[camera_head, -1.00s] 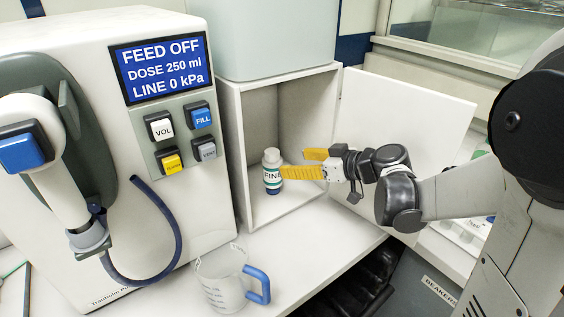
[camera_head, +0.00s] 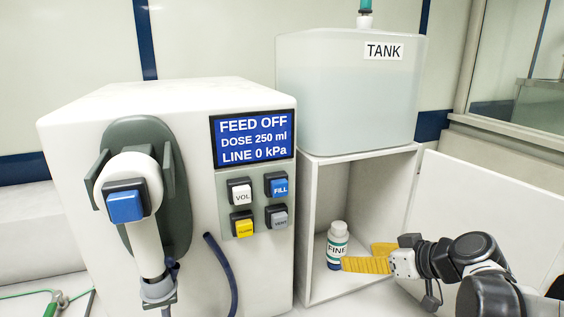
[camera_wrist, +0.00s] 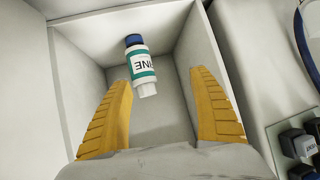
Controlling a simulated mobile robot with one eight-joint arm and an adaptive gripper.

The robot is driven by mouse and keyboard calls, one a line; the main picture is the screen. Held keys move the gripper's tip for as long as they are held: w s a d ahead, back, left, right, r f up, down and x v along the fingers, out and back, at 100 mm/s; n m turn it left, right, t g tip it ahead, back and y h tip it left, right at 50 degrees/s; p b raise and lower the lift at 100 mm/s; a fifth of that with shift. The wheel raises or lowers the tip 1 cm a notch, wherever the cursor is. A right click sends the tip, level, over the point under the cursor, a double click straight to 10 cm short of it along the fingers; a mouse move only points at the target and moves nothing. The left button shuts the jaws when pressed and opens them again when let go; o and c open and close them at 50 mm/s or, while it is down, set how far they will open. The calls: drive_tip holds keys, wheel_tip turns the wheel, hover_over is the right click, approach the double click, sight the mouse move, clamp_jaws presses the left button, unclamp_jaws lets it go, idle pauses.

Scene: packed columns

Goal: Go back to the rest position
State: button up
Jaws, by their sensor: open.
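My gripper (camera_head: 377,257) has yellow ribbed fingers and is at the mouth of the open white cabinet. It also shows in the wrist view (camera_wrist: 163,115), with the two fingers spread wide apart and nothing between their tips. A small white bottle (camera_head: 337,245) with a green-edged "FINE" label and a dark blue band at its base stands upright inside the cabinet. In the wrist view the bottle (camera_wrist: 140,66) lies just beyond the fingertips, apart from them and nearer the left finger.
The white cabinet (camera_head: 309,235) has its door (camera_head: 480,205) swung open to the right, behind my arm. A tank (camera_head: 340,95) stands on top. Left is the dispenser (camera_head: 75,190) with a screen (camera_head: 252,139), several buttons and a hose (camera_head: 220,270).

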drive_tip(key=s+a+f+m+g+h, duration=0.1)
drive_tip(key=s+m+h, duration=0.1)
drive_tip(key=s, duration=0.6)
drive_tip(key=s+a+f+m+g+h, duration=0.1)
drive_tip(key=s+m+h, duration=0.2)
drive_tip(key=s, duration=0.6)
drive_tip(key=shift+a+f+h, duration=0.2)
drive_tip(key=shift+f+h, duration=0.1)
drive_tip(key=shift+h, duration=0.3)
